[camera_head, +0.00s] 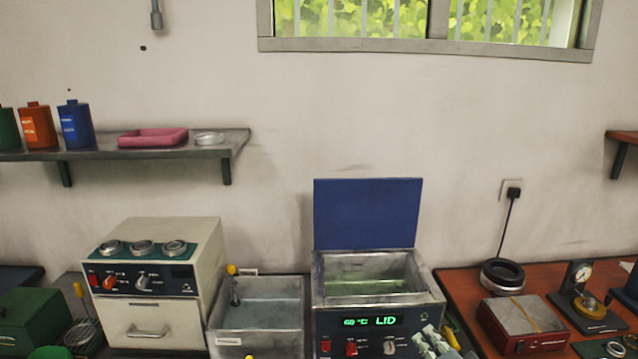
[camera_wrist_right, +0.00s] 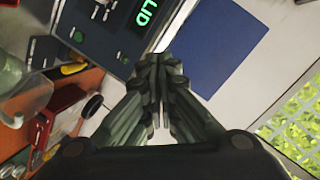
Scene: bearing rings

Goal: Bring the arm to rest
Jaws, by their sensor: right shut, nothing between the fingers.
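My right gripper (camera_head: 434,338) shows at the bottom edge of the head view, in front of the right corner of the heated bath (camera_head: 432,291). In the right wrist view its fingers (camera_wrist_right: 158,65) are together and empty. The bath's blue lid (camera_head: 367,213) stands upright, and its display reads "60 °C LID". The lid also shows in the right wrist view (camera_wrist_right: 215,50). My left gripper is in neither view.
Left of the bath are an open metal tank (camera_head: 260,316) and a cream oven (camera_head: 165,310) with several rings on top. A red bench (camera_head: 455,284) on the right carries a black ring (camera_head: 502,276), a red box (camera_head: 522,325) and a dial gauge (camera_head: 580,275). A shelf (camera_head: 225,146) hangs upper left.

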